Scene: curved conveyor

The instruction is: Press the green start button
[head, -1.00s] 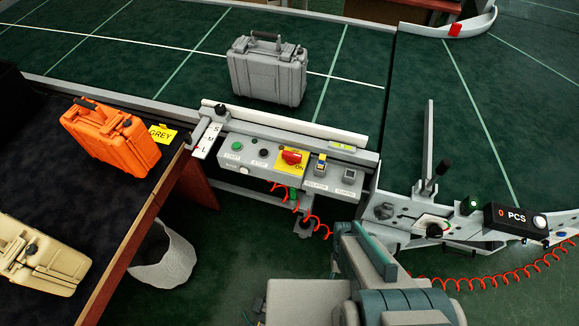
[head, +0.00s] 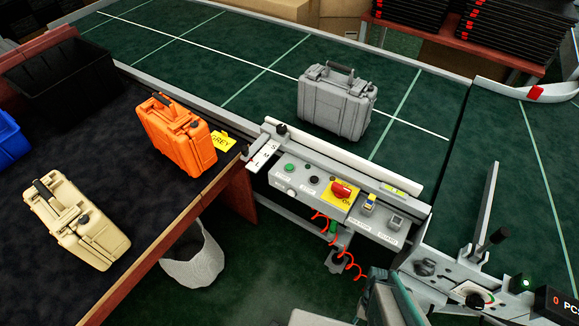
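The green start button (head: 289,168) sits at the left end of the grey control panel (head: 300,195), which is fixed along the near side of the conveyor. Part of my arm shows at the bottom edge, below and right of the panel. My gripper's fingers are not visible in this view.
A grey case (head: 336,103) stands on the green conveyor belt (head: 240,65). An orange case (head: 178,135) and a beige case (head: 76,226) are on the dark table (head: 130,170). A white bin (head: 193,262) stands below. A red coiled cable (head: 345,258) hangs under the panel.

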